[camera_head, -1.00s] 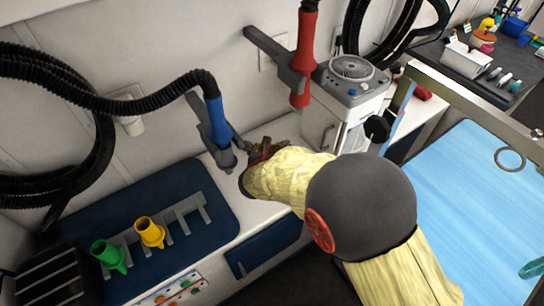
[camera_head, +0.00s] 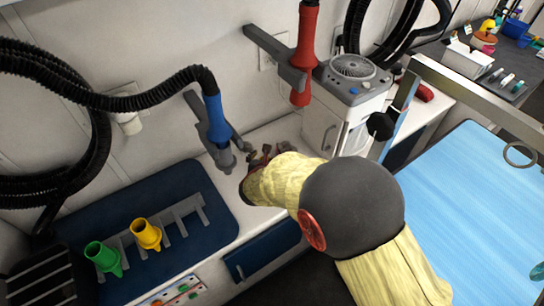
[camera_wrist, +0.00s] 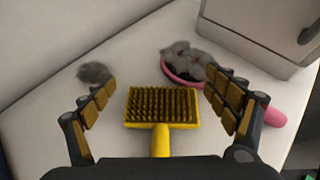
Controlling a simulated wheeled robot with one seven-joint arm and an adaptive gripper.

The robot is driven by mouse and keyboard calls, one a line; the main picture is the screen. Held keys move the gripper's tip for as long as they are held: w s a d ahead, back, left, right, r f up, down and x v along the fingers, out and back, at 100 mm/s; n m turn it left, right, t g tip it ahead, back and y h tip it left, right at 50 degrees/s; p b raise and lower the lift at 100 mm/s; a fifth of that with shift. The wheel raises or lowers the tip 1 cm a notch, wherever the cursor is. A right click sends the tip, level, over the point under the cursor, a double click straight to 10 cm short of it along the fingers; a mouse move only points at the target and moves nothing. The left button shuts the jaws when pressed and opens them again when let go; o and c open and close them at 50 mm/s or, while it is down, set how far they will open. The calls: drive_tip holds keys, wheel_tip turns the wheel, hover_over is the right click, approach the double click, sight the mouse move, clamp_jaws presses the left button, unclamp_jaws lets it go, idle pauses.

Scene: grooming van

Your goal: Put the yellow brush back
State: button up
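The yellow brush (camera_wrist: 162,108) lies on the white counter in the wrist view, bristles up, its short handle pointing toward my gripper. My gripper (camera_wrist: 160,84) is open, one finger on each side of the brush, with a visible gap on both sides. Nothing is held. In the head view my gripper (camera_head: 262,158) is low over the counter by the wall, and my arm hides most of what lies there. The brush cannot be made out in that view.
A pink-handled brush (camera_wrist: 273,116) with grey fur lies close to the right finger; a fur tuft (camera_wrist: 95,72) lies left. A white cabinet (camera_wrist: 265,28) stands behind. A blue dryer nozzle (camera_head: 217,120) hangs nearby. Yellow (camera_head: 146,234) and green (camera_head: 103,257) nozzles stand at a rack.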

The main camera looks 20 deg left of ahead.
drive_tip(key=shift+o, duration=0.8)
drive_tip(key=shift+r, duration=0.1)
drive_tip(key=shift+r+p, duration=0.15)
drive_tip(key=shift+p, duration=0.2)
drive_tip(key=p+v, duration=0.3)
drive_tip(key=v, duration=0.9)
